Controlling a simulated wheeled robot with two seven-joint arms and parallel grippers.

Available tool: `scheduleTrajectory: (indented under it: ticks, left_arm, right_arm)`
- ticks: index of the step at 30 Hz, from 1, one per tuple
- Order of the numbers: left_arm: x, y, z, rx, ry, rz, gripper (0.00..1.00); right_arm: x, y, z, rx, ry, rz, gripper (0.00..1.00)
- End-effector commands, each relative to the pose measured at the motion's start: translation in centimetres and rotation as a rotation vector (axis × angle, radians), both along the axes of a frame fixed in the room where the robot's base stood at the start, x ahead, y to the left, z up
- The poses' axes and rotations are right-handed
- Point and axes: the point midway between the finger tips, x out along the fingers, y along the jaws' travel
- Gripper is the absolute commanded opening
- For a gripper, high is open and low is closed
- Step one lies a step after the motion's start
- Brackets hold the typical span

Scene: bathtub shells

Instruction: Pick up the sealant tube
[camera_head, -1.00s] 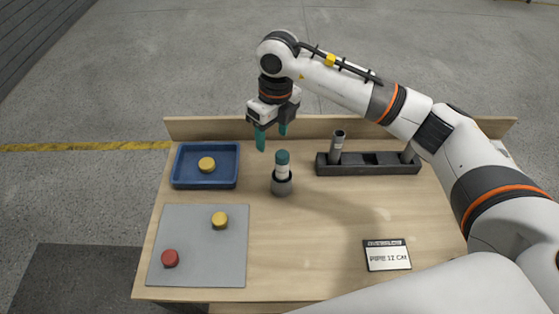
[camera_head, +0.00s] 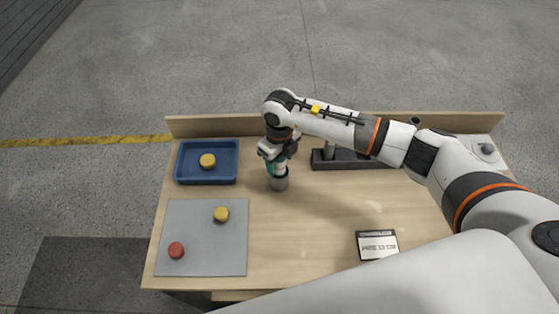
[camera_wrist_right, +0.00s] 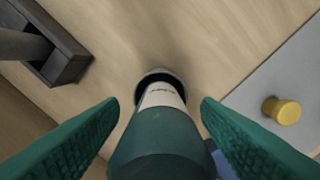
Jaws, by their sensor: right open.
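The sealant tube (camera_wrist_right: 161,135) has a white body and a dark green upper part. It stands upright in a dark grey round holder, which shows in the head view (camera_head: 279,183). My right gripper (camera_head: 275,166) is over the tube from above. In the wrist view its two green fingers (camera_wrist_right: 160,130) are open, one on each side of the tube, with gaps visible between them and it. In the head view the gripper hides most of the tube. My left gripper is not in view.
A blue tray (camera_head: 181,166) with a yellow cap is left of the holder. A grey mat (camera_head: 205,240) holds a yellow cap (camera_head: 221,214) and a red cap (camera_head: 176,250). A dark rack (camera_head: 345,160) stands right of the gripper. A label card (camera_head: 377,246) lies at front right.

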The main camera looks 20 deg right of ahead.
Motion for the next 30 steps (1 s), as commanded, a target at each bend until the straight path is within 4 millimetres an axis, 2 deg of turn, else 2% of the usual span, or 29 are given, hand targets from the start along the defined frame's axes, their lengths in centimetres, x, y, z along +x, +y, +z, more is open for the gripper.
scheduleTrajectory:
  ticks: [8,15,17,25,30]
  left_arm:
    - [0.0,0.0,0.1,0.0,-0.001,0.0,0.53]
    - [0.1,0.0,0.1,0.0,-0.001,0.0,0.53]
    - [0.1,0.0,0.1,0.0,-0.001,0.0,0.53]
    - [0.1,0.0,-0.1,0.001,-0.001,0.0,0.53]
    - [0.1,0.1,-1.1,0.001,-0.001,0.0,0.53]
  right_arm:
    - [0.0,0.0,-0.4,0.001,-0.002,0.001,0.56]
    - [0.0,0.0,-0.4,0.001,-0.002,0.001,0.17]
    - [0.0,0.0,-0.3,0.001,-0.002,0.001,0.09]
    - [0.1,0.0,0.0,0.001,-0.003,0.001,0.09]
    - [0.1,0.1,2.3,0.002,-0.008,0.003,0.09]
